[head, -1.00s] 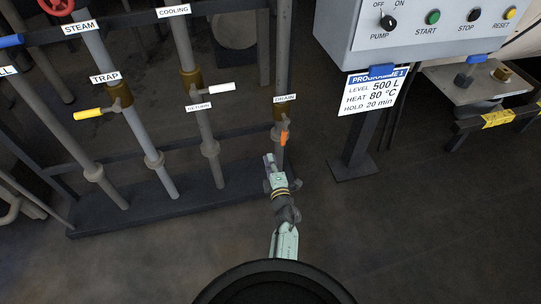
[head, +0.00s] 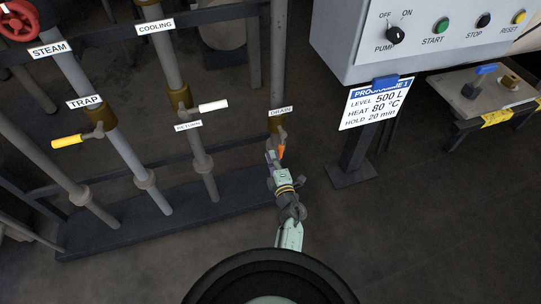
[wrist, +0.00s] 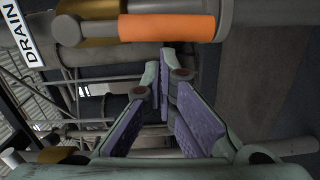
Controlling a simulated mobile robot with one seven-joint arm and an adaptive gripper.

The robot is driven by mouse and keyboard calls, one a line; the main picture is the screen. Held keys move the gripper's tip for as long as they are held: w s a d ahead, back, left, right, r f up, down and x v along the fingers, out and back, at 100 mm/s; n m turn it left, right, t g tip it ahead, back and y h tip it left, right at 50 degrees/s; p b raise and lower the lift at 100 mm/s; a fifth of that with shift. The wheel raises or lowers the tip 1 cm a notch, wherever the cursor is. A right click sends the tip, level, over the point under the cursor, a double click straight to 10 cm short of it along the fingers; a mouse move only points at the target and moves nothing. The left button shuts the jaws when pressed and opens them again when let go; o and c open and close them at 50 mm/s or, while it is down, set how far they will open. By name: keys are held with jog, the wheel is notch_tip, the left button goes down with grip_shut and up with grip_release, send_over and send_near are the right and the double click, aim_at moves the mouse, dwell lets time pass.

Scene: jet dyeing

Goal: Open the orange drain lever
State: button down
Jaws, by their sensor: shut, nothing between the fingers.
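The orange drain lever (head: 281,151) hangs down from its valve, below the DRAIN label (head: 281,110), in the head view. In the wrist view the lever (wrist: 166,27) lies across the top of the picture, its orange grip running left to right. My gripper (head: 269,157) is beside the lever's lower part, on its left in the head view, and covers some of the area around it. In the wrist view my gripper (wrist: 158,76) is shut with nothing between the fingertips, below the orange grip in the picture. Contact with the lever cannot be told.
A yellow trap lever (head: 67,141) and a white return lever (head: 213,106) are on pipes to the left. A control box (head: 408,50) with a programme card (head: 375,103) stands right. A low black plinth (head: 110,234) lies under the pipes. The floor in front is open.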

jog(key=shift+w+d+f+n+b, duration=0.15)
jog(key=shift+d+n+b, duration=0.15)
jog(key=shift+d, duration=0.15)
jog(key=shift+w+d+f+n+b, duration=0.1)
jog(key=shift+w+d+n+b, duration=0.05)
jog(key=shift+d+n+b, duration=0.2)
jog(key=shift+d+r, duration=0.1)
jog(key=shift+r, duration=0.05)
notch_tip(320, 180, up, 10)
jog(key=shift+a, duration=0.2)
